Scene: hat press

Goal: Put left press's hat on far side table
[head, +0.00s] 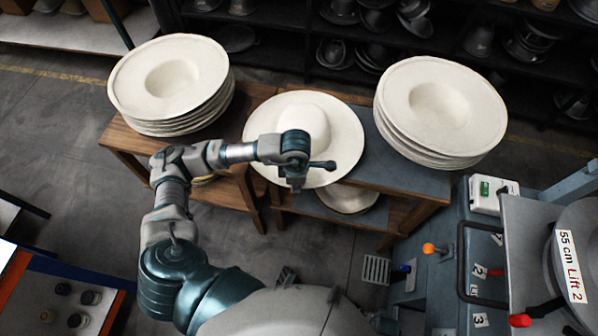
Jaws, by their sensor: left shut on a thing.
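A cream wide-brimmed hat (343,138) with its round crown up is in the middle of the head view. My left gripper (297,182) is shut on its near brim. The hat is over the side tables, between two hat stacks; I cannot tell whether it rests on a surface or hangs just above. The dark-topped side table (400,172) is under its right part, and a wooden side table (128,138) stands to the left. My arm hides part of the near brim. My right gripper is not in view.
A left stack of hats (170,78) and a right stack (440,108) flank the held hat. Another pale hat (347,198) is on the lower shelf. A press (535,235) with handles stands at the right. Dark shelves (290,60) line the back.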

